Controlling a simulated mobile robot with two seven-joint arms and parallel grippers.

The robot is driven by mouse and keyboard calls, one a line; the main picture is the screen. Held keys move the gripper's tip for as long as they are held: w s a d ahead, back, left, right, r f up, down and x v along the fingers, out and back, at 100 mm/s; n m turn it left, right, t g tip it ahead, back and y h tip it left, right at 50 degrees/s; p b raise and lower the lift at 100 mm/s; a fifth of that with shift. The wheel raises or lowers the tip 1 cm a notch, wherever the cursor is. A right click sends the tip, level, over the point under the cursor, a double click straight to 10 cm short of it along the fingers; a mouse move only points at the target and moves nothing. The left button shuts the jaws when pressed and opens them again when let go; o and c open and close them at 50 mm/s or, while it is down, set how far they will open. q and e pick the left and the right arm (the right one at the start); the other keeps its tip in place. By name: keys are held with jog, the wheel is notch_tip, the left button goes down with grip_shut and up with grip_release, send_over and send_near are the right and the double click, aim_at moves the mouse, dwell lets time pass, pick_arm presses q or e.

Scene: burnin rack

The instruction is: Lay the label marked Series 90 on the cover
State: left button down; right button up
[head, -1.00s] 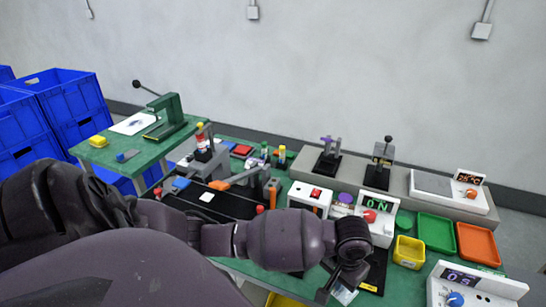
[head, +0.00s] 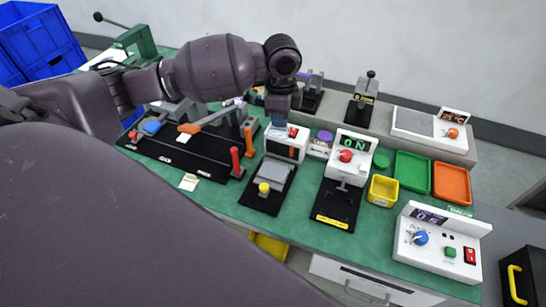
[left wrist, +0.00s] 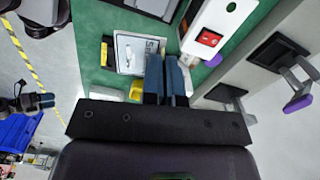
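My left gripper (head: 278,118) is above the middle of the bench, just behind the white box with a red button. In the left wrist view its two blue fingers (left wrist: 167,78) are close together at the edge of a pale card with dark print (left wrist: 136,53), which appears to be pinched by them. The print starts with an S-like letter; the rest is too small to read. In the head view a pale bluish sheet (head: 276,134) shows below the fingers. I cannot tell for sure which part is the cover.
A black fixture with a grey plate and yellow knob (head: 264,188) stands in front of the white box (head: 287,146). A small cream card (head: 189,182) lies at the left front. A lit ON unit (head: 352,156), yellow bin (head: 382,190) and green tray (head: 412,172) are right.

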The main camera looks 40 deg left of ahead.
pick_arm(q)
notch_tip(320, 180, up, 3)
jog(key=a+m, duration=0.1)
jog(key=m, duration=0.1)
send_over(276, 166)
notch_tip(276, 166, down, 15)
jog(key=shift+r+b, duration=0.2)
jog(key=shift+b, duration=0.1)
jog(key=shift+f, duration=1.1)
notch_tip(276, 166, down, 3)
jog(key=shift+f, duration=0.2)
pick_arm(e)
jog(key=shift+w+f, duration=0.25)
jog(key=shift+w, duration=0.25)
pick_arm(q)
jog(key=shift+f, duration=0.15)
